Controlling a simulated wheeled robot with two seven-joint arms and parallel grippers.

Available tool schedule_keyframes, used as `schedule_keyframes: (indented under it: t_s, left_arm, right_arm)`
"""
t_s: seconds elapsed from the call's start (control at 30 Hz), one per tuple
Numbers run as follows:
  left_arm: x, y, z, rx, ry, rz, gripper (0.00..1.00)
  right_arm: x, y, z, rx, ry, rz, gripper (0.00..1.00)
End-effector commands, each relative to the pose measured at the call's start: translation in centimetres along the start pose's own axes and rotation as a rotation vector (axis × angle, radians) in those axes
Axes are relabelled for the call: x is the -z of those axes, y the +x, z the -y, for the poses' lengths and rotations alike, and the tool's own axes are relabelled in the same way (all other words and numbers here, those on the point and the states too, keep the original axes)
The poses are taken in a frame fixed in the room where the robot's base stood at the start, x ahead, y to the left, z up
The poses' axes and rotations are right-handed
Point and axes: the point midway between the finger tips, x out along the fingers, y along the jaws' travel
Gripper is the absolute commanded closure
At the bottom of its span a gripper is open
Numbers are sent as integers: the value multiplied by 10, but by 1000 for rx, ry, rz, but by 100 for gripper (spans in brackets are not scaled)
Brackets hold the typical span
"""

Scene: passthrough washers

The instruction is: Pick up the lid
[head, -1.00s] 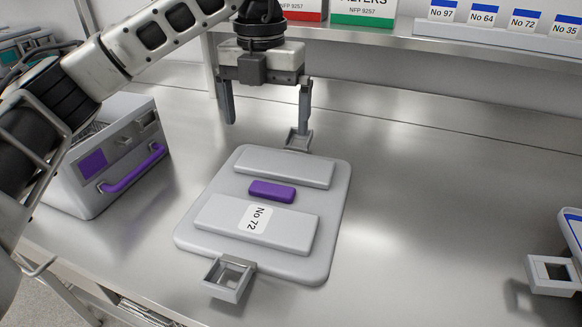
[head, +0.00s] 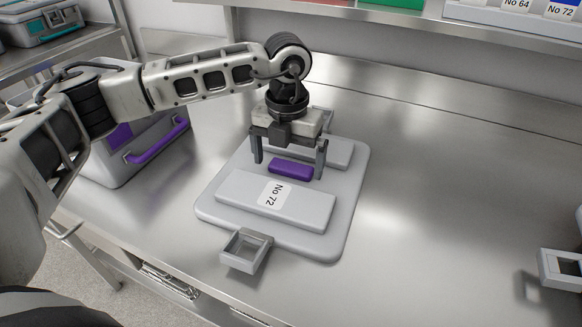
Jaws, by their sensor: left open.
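The lid (head: 345,205) is a light grey rounded plate lying flat on the steel bench. It has two raised bars, a "No 72" label on the nearer bar, and a small purple handle (head: 290,169) between the bars. My left gripper (head: 289,170) points down over the lid with its fingers open, one at each end of the purple handle. I cannot tell whether the fingers touch the handle. The gripper body hides part of the far bar. My right gripper is not in view.
A grey box with a purple handle (head: 155,140) stands at the left, partly behind my left arm. A square-holed grey bracket (head: 245,250) sticks out at the lid's near edge, and another (head: 560,268) is at the right edge. A shelf with boxes (head: 512,22) runs along the back.

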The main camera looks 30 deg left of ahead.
Motion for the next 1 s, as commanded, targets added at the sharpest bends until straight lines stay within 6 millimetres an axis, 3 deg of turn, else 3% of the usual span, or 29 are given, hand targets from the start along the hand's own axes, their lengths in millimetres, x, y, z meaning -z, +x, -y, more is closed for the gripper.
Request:
schedule_keyframes:
  t_s: [0.13, 0.37, 0.4, 0.63, 1.0]
  left_arm:
    - [0, 16, 0, 0, -1, -1, 0]
    - [0, 19, 0, 0, 0, 1, 0]
    - [0, 19, 0, 0, 0, 1, 3]
    - [0, 18, 0, 0, 0, 1, 66]
    - [-2, 12, 1, 3, 0, 6, 66]
  right_arm:
    - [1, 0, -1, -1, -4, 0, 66]
    - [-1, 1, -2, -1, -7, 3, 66]
    - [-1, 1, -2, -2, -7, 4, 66]
    - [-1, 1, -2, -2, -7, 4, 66]
    - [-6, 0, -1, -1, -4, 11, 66]
